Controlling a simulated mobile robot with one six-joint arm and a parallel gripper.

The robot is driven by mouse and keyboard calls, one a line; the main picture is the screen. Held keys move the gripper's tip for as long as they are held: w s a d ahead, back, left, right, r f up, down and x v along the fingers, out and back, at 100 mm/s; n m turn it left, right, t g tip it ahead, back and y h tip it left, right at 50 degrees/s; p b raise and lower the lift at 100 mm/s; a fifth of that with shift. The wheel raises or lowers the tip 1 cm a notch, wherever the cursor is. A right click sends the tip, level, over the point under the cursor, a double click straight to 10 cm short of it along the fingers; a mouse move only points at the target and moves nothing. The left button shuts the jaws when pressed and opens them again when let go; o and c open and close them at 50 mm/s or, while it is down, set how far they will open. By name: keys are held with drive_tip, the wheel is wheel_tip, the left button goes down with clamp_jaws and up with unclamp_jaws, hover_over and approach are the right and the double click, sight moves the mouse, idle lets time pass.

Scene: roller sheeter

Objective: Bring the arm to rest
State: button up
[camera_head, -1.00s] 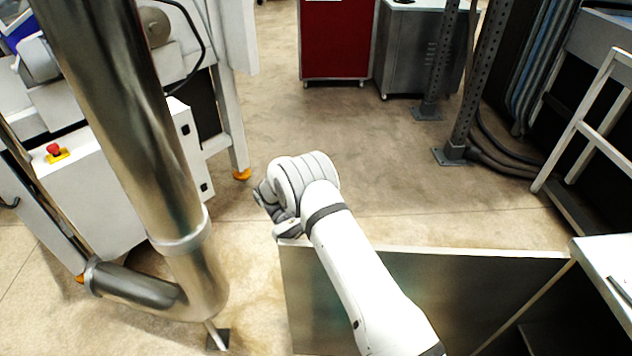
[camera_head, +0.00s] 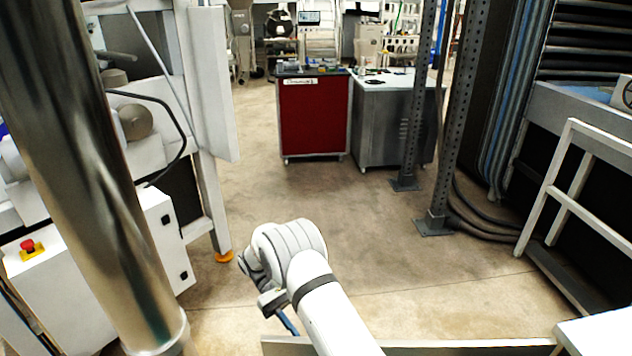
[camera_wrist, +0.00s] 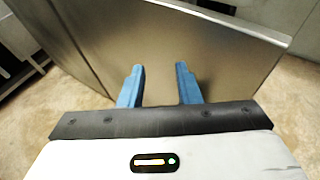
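My white arm reaches up from the bottom of the head view, its wrist bent to the left. My gripper (camera_wrist: 160,86) shows in the wrist view as two blue fingers with a clear gap between them. It is open and nothing is between the fingers. In the head view only a bit of one blue finger (camera_head: 287,322) shows below the wrist; the rest is hidden. A brushed metal panel (camera_wrist: 185,45) lies beyond the fingers in the wrist view. I cannot tell how far the fingertips are from it.
A thick steel post (camera_head: 95,170) stands close on the left, by a white machine cabinet with a red emergency button (camera_head: 27,245). A red cabinet (camera_head: 314,118) and a grey cabinet (camera_head: 390,125) stand farther back. A white railing (camera_head: 570,185) is at right. The middle floor (camera_head: 330,205) is clear.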

drive_tip(key=s+d+r+m+t+y, duration=0.25)
drive_tip(key=d+r, duration=0.25)
drive_tip(key=r, duration=0.4)
drive_tip(key=s+d+r+m+t+y, duration=0.1)
drive_tip(key=d+r+t+y, duration=0.25)
drive_tip(key=d+r, duration=0.4)
drive_tip(key=s+d+r+m+t+y, duration=0.1)
drive_tip(key=s+d+r+m+t, duration=0.1)
drive_tip(key=s, duration=0.5)
drive_tip(key=s+d+r+m+t+y, duration=0.2)
drive_tip(key=s+d+r+t, duration=0.2)
drive_tip(key=s+r+t, duration=0.1)
drive_tip(key=shift+s+d+r+m+t+y, duration=0.3)
drive_tip(key=shift+s+d+r+m+t, duration=0.15)
drive_tip(key=shift+s, duration=0.65)
drive_tip(key=shift+a+r, duration=0.1)
